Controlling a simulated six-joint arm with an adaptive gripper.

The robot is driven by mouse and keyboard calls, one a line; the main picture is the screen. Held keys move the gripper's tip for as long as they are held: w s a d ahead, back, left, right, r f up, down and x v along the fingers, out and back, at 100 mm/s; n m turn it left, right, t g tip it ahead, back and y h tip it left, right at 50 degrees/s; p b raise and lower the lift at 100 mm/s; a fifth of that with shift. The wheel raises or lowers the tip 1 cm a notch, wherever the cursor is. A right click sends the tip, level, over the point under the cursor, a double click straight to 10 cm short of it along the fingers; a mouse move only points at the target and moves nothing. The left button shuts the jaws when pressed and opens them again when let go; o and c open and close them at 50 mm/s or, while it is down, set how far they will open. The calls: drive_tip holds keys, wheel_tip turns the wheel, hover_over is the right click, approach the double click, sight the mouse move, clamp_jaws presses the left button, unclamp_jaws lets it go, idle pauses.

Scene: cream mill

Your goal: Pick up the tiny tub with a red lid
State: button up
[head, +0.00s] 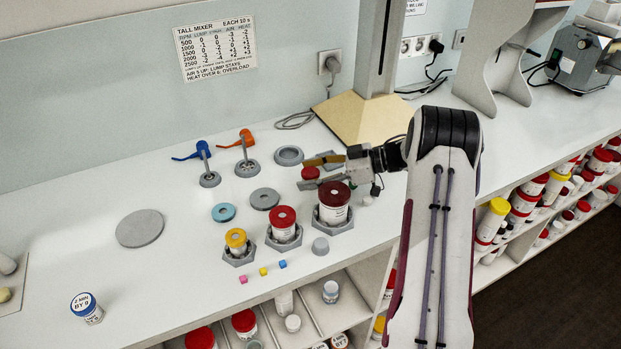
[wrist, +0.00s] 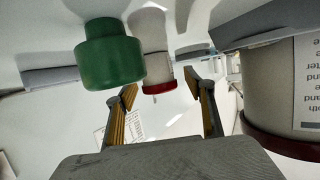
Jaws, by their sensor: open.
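A tiny tub with a red lid (head: 310,173) stands on the white counter; only its lid shows in the head view, between my fingers in the picture. In the wrist view a white tub with a red lid (wrist: 157,87) appears upside down, ahead of and between my fingertips. My gripper (head: 304,175) is open, reaching left, low over the counter behind the large dark-red-lidded tub. Its two fingers also show in the wrist view (wrist: 162,84), with nothing held. I cannot tell whether the tub is fully inside the jaws.
A large dark-red-lidded tub (head: 334,211) in a hexagonal holder stands close; it fills the right of the wrist view (wrist: 276,95). A green object (wrist: 110,60) is beside the small tub. Red-lidded (head: 284,231) and yellow-lidded (head: 237,247) tubs stand front-left. A grey ring (head: 289,155) lies behind.

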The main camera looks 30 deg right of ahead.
sight(311, 172)
drive_tip(key=c, duration=1.2)
drive_tip(key=shift+c, duration=0.2)
drive_tip(key=shift+r, duration=5)
